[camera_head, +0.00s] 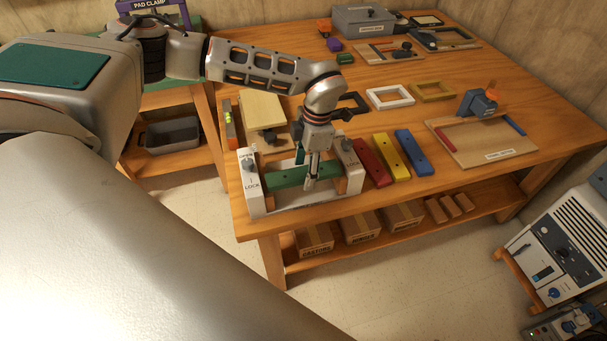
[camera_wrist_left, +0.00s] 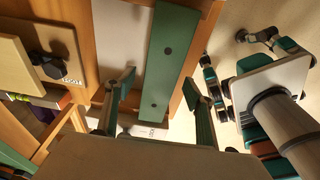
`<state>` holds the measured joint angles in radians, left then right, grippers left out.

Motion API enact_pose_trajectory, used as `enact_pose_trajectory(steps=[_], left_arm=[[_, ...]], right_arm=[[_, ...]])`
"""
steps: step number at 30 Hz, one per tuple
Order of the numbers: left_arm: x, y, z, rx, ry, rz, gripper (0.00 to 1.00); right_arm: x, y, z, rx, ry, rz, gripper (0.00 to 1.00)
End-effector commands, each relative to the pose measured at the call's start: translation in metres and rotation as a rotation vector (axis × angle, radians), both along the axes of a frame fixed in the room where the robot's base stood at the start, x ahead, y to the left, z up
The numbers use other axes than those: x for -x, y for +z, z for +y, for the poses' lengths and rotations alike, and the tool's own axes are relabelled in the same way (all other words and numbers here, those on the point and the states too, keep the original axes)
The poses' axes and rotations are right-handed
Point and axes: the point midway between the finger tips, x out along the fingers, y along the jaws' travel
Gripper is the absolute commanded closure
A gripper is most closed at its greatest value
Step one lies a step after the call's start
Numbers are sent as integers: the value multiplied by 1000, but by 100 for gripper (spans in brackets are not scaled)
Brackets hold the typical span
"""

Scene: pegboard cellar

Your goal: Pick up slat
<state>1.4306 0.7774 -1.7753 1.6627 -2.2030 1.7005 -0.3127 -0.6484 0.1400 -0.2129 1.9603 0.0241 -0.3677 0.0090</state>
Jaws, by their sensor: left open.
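A long green slat (camera_head: 287,177) lies across a white-ended clamp fixture (camera_head: 250,187) at the front left of the wooden bench. In the left wrist view the slat (camera_wrist_left: 167,55) shows two dark holes. My left gripper (camera_head: 311,182) points down over the slat, right of its middle. In the left wrist view its open fingers (camera_wrist_left: 159,82) stand on either side of the slat, with gaps between. The head view does not clearly show how far down the fingertips reach. Red (camera_head: 371,163), yellow (camera_head: 388,156) and blue (camera_head: 412,153) slats lie side by side to the right of the fixture.
A tan board (camera_head: 262,110) lies behind the fixture. Black, white (camera_head: 390,97) and yellow (camera_head: 433,91) frames lie further back. A wooden jig board (camera_head: 480,146) is at the right. Cartons (camera_head: 361,225) stand on the lower shelf (camera_head: 335,250). A machine (camera_head: 565,250) stands at the right.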

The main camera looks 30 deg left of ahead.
Motion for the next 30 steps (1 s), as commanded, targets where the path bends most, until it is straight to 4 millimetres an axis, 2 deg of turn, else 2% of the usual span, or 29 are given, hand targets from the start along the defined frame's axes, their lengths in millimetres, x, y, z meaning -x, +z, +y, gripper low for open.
enact_pose_trajectory(steps=[2,7,8,17,22,26,30], left_arm=[[0,1,0,0,0,0,46],[0,1,0,0,0,0,87],[0,1,0,0,0,0,89],[0,2,0,1,0,-1,89],[-1,10,0,0,1,-2,89],[-1,26,0,0,0,-4,89],[-2,56,0,1,2,-6,89]], right_arm=[[0,0,0,0,0,0,60],[0,0,0,0,0,0,60],[0,0,0,-1,-1,0,60],[0,1,0,-1,-1,-2,60],[-1,2,0,-1,-1,-3,60],[-1,4,0,-2,-1,-4,60],[-2,6,0,-1,-1,-5,60]])
